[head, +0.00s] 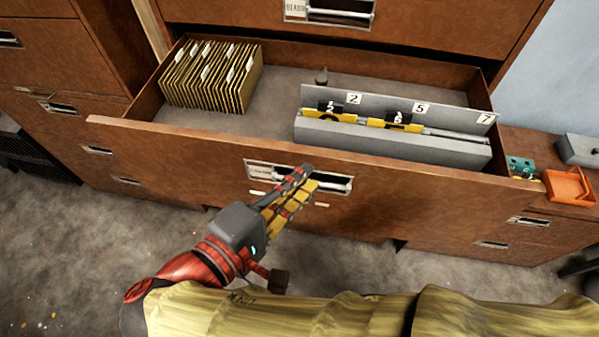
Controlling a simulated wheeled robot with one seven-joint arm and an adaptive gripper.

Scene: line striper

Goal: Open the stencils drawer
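The drawer (190,141) stands pulled out of the brown cabinet, its inside visible from above. It holds a grey rack (395,143) with black-and-yellow stencil plates and number tabs 2, 5 and 7, so it appears to be the stencils drawer. The label on its front is too small to read. Its metal handle (335,184) is on the front panel. My gripper (306,176), with red and yellow fingers, is at the handle and covers its left part. Whether the fingers close around the bar or only overlap it cannot be told.
A row of tan file cards (212,75) stands at the drawer's left, with bare drawer floor beside it. A closed drawer with a handle (329,12) is above. An orange tray (568,186) sits on the low cabinet at right. Grey floor (70,260) is open at left.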

